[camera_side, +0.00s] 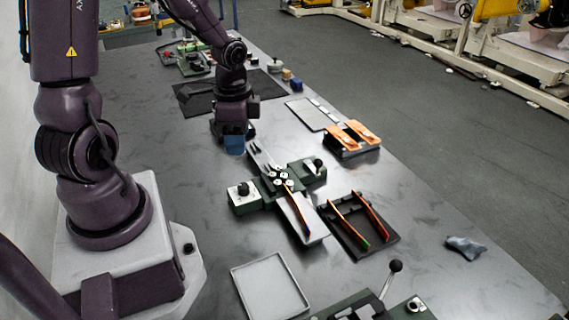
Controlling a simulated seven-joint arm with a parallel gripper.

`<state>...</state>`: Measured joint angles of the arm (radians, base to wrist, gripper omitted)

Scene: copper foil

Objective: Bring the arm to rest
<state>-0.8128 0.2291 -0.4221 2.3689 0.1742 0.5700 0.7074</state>
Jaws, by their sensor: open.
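My arm reaches over the bench, with its wrist pointing down and my gripper (234,132) low near the left end of the central fixture. The jaws are open, but the fingertips are small and hard to make out. A blue block-like patch (234,145) shows right at the gripper's lower end; I cannot tell whether it touches it. The fixture is a long metal plate (315,229) set diagonally between green clamp blocks (245,205) with black knobs. A copper-coloured strip (298,207) lies along the plate, beside several small white round pieces (280,178).
A black tray (376,252) holds two copper strips. A stand (352,151) carries orange pieces. An empty grey tray (268,289) lies in front, near a levered device (390,280). A crumpled cloth (466,247) lies at right. A dark mat (195,98) and small blocks (291,80) lie farther back.

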